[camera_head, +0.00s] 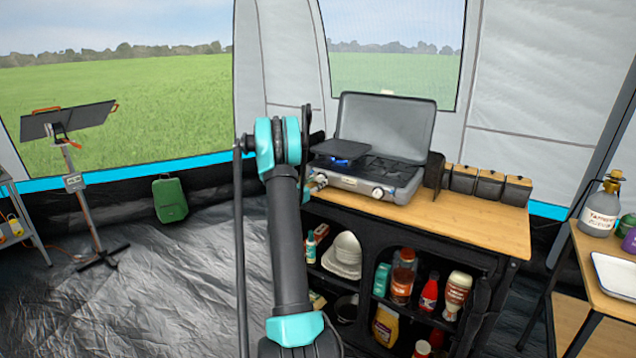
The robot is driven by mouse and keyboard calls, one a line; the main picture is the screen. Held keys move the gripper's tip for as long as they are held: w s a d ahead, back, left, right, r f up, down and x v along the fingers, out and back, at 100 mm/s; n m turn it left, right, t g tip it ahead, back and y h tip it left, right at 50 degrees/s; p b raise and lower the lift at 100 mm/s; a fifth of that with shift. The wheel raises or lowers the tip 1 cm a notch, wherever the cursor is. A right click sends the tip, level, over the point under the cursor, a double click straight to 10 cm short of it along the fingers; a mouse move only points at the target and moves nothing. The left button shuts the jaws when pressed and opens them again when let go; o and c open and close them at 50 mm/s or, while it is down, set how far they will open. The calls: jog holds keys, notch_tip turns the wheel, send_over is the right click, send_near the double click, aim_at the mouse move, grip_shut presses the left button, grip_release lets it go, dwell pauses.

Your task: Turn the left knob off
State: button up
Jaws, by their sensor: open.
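A camping stove (345,183) with a raised grey lid stands on the wooden counter. A blue flame (341,161) burns at its left burner, under a dark flat pan (340,148). The left knob (320,179) is at the left end of the stove's front, partly hidden. The right knob (377,193) is in plain view. My gripper (310,187) is mostly hidden behind my arm, close to the left knob. It is open; I cannot tell whether it touches the knob.
Dark canisters (490,186) stand right of the stove on the wooden counter (440,218). Bottles and jars fill the shelves below. A side table with a labelled bottle (600,207) and a white tray (615,270) is at right. The floor at left is mostly clear.

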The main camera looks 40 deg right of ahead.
jog(key=shift+x, duration=0.8)
jog(key=shift+c, duration=0.2)
jog(key=c, duration=1.1)
